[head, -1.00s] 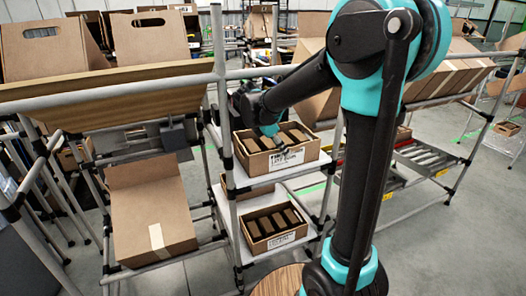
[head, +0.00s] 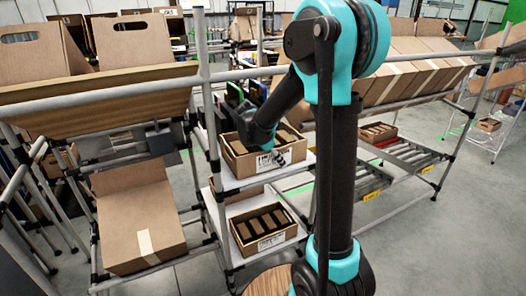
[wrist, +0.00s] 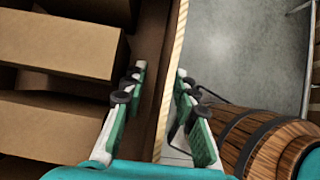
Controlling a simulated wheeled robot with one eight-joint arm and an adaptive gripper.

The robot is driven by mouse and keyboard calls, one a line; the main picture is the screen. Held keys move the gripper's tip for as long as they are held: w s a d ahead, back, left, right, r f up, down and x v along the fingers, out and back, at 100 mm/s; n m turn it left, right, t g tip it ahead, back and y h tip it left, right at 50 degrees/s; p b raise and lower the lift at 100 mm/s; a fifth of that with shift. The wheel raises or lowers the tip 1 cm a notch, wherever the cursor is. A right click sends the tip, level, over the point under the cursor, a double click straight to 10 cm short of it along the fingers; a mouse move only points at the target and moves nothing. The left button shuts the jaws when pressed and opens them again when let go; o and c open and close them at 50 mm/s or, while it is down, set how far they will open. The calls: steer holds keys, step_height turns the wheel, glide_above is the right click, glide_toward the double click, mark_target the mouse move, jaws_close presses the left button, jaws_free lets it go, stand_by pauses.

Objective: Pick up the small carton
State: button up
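Small brown cartons lie in an open cardboard box (head: 238,164) on the upper shelf of the rack. In the wrist view, two cartons (wrist: 60,46) (wrist: 50,130) fill the left side, inside the box. My gripper (wrist: 161,69) is open, its green and grey fingers apart with no carton between them. The box's pale right rim (wrist: 174,60) runs between the fingers in the wrist view; I cannot tell whether they touch it. In the head view, my gripper is at the box's front right, partly hiding the cartons and label.
A second box (head: 245,247) of small cartons sits on the lower shelf. A large carton (head: 135,215) leans at left. Rack posts (head: 208,110) stand close to the arm. A brown banded barrel-like object (wrist: 250,135) is right of the fingers. Grey floor (wrist: 235,45) shows beyond.

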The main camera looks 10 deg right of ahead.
jaws_close()
steer(key=shift+r, duration=0.15)
